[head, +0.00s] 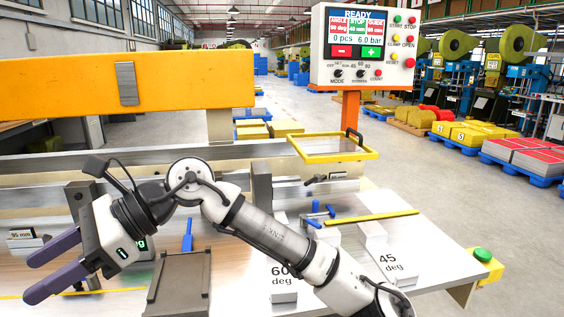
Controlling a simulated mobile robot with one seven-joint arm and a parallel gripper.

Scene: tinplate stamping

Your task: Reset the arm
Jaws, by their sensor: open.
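My gripper (53,270) is at the lower left of the head view. Its two purple fingers are apart, and nothing shows between them. My white and grey arm reaches from the bottom right up to a bend and then down to the gripper. The gripper hangs over the left part of the machine's worktable (345,245).
A yellow beam (60,82) spans the back left. A control panel (362,47) reading READY stands on an orange post. A yellow-framed clear guard (333,147), angle blocks (380,243), blue handles (187,236) and a dark grey block (180,285) are around the arm.

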